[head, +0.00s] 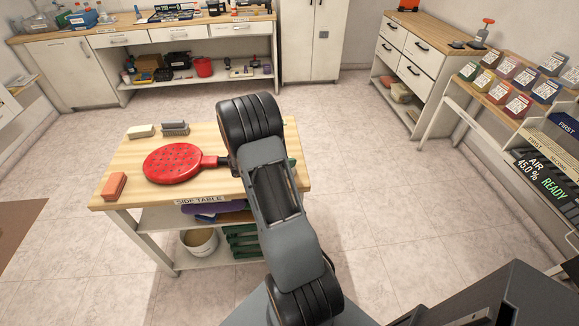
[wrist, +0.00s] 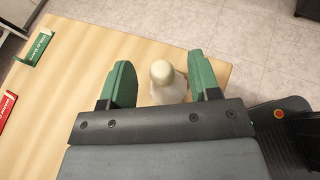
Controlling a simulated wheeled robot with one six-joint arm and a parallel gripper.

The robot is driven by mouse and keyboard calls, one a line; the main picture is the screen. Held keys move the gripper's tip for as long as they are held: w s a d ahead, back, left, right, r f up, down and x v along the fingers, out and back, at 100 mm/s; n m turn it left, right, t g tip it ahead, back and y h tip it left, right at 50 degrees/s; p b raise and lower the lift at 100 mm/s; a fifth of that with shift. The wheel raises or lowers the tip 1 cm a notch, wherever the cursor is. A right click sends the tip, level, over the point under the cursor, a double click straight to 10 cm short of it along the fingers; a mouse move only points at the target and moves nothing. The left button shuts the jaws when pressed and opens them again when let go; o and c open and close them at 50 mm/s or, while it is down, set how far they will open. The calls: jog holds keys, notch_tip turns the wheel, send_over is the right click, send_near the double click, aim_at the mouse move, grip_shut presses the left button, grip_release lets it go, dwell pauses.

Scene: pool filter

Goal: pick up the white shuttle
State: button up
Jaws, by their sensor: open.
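The white shuttle (wrist: 161,78) shows in the wrist view as a cream-white, round-topped piece near the edge of the wooden table top. My gripper (wrist: 160,64) is open, with one green finger on each side of the shuttle. Gaps show between the shuttle and both fingers, and its lower part is hidden by the gripper body. In the head view my arm hides the shuttle and nearly all of the gripper; a bit of green shows beside the arm.
The side table (head: 128,172) also bears a red paddle (head: 174,163), an orange block (head: 114,186), a pale block (head: 140,131) and a grey brush (head: 175,128). In the wrist view, green (wrist: 37,47) and red (wrist: 5,106) labelled pieces lie left. Open floor (head: 375,190) lies right.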

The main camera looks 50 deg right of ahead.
jog(key=shift+x, duration=1.75)
jog(key=c, duration=1)
jog(key=shift+r, duration=0.1)
